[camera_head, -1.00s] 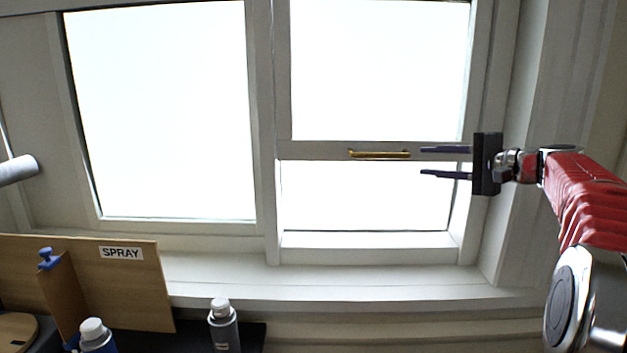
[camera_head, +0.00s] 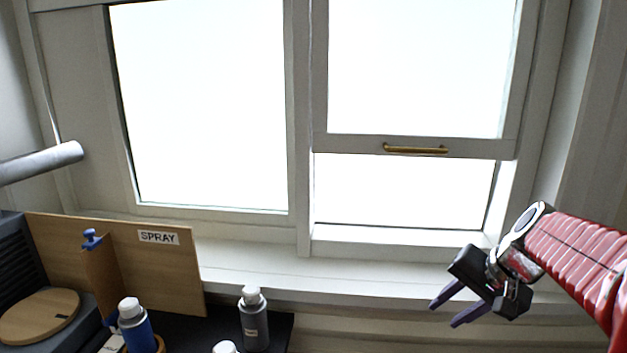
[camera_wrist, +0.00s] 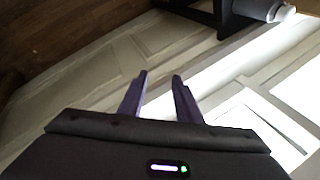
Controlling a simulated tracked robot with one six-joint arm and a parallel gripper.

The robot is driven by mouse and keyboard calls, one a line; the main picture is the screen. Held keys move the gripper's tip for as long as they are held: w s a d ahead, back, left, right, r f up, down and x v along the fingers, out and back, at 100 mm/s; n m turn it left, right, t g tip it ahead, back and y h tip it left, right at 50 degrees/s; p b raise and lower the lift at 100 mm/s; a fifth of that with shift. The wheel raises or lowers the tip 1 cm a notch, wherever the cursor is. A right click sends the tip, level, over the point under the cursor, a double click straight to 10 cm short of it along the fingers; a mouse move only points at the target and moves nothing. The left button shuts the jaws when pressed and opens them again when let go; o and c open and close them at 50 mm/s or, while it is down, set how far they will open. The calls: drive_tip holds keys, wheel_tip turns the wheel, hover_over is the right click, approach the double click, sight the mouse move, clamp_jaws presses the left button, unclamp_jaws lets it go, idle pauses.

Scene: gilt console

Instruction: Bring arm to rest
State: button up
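My gripper (camera_head: 447,307) is at the lower right of the head view, in front of the wall below the window sill. Its two dark purple fingers point down and left, apart, with nothing between them. In the wrist view the fingers of my gripper (camera_wrist: 159,88) also stand apart and empty. My red arm comes in from the right edge, bent down to the gripper. The window's brass handle (camera_head: 415,150) is above and left of the gripper, well clear of it.
The sash window's right pane (camera_head: 410,190) stands raised, with a gap below. A white sill (camera_head: 340,278) runs under it. At lower left are a wooden board labelled SPRAY (camera_head: 185,265), a grey bottle (camera_head: 254,325), a blue bottle (camera_head: 138,327) and a round wooden lid (camera_head: 38,315).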

drive_tip(key=s+a+f+n+h, duration=0.1)
drive_tip(key=s+a+n, duration=0.3)
drive_tip(key=s, duration=0.5)
drive_tip(key=s+a+f+n+h, duration=0.1)
drive_tip(key=s+a+n, duration=0.2)
drive_tip(key=s+a, duration=0.4)
drive_tip(key=shift+s+f+n+t+h, duration=0.3)
drive_tip(key=shift+s+n+t+h, duration=0.1)
drive_tip(key=shift+s, duration=0.8)
idle(0.5)
